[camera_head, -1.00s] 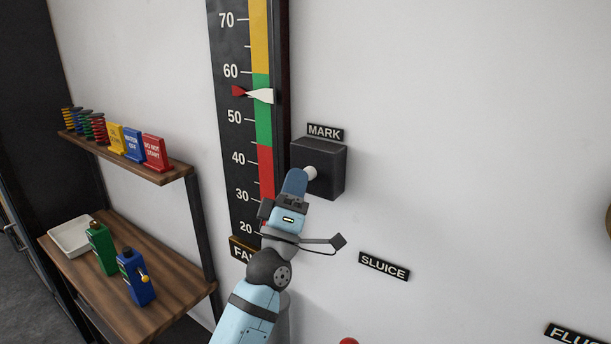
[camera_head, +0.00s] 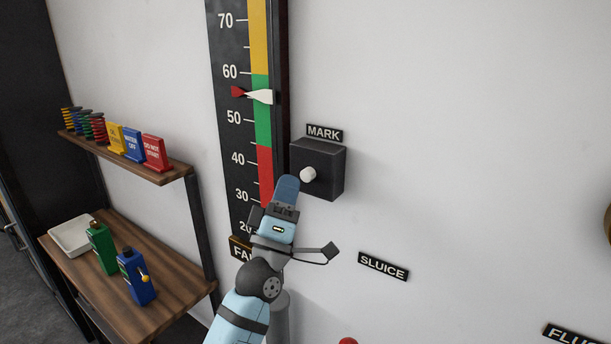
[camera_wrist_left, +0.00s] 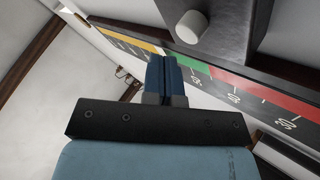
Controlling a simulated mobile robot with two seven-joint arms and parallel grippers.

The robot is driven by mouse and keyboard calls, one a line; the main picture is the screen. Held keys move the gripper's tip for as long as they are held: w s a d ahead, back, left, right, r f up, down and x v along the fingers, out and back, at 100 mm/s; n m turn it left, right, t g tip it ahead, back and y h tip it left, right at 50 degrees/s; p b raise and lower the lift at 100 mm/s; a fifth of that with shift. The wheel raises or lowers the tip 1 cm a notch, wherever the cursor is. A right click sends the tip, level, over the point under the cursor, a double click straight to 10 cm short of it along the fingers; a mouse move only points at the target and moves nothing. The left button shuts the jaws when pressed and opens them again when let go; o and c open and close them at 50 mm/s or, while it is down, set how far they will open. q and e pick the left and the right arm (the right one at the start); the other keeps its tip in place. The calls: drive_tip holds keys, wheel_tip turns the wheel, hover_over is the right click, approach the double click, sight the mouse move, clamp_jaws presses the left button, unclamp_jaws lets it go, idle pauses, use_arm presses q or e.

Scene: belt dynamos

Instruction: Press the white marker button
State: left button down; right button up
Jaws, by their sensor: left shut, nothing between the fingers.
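The white marker button (camera_head: 308,174) sticks out of the front of a dark box (camera_head: 326,166) on the wall, under a MARK label (camera_head: 324,132). It also shows in the left wrist view (camera_wrist_left: 191,26), on the dark box at the top. My left gripper (camera_head: 288,183) is shut and empty, just to the left of and below the button in the head view, with a small gap between them. In the left wrist view its blue fingers (camera_wrist_left: 164,76) are together and point below and left of the button. My right gripper is not in view.
A tall gauge (camera_head: 229,130) with a white pointer (camera_head: 262,96) and a red pointer (camera_head: 238,91) near 55 stands left of the box. A shelf (camera_head: 175,171) and a wooden table (camera_head: 185,282) are at the left. A SLUICE label (camera_head: 384,266) is at lower right.

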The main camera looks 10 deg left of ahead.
use_arm(q)
drive_tip(key=shift+s+a+p, duration=0.1)
drive_tip(key=shift+s+a, duration=0.15)
drive_tip(key=shift+s, duration=0.45)
drive_tip(key=shift+s+a+p, duration=0.15)
drive_tip(key=shift+s+a, duration=0.1)
drive_tip(key=shift+s, duration=0.4)
drive_tip(key=shift+s+a+p, duration=0.1)
drive_tip(key=shift+s+a, duration=0.15)
drive_tip(key=shift+s, duration=0.45)
drive_tip(key=s+f+m+g, duration=0.2)
drive_tip(key=f+m+g, duration=0.1)
drive_tip(key=f, duration=0.6)
drive_tip(key=s+f+m+g+h, duration=0.1)
drive_tip(key=s+f+m+g, duration=0.15)
drive_tip(key=f, duration=0.65)
drive_tip(key=s+f+m+g, duration=0.2)
drive_tip(key=f+m+g, duration=0.15)
drive_tip(key=f, duration=0.65)
drive_tip(key=s+a+f+m+g+y, duration=0.1)
drive_tip(key=s+f+m+g, duration=0.3)
drive_tip(key=s+f, duration=1.2)
wheel_tip(320, 180, down, 2)
drive_tip(key=a+g, duration=0.1)
drive_tip(key=g, duration=0.1)
drive_tip(key=shift+s+f+m+g+y, duration=0.15)
drive_tip(key=shift+m+g+y, duration=0.15)
drive_tip(key=shift+g, duration=0.1)
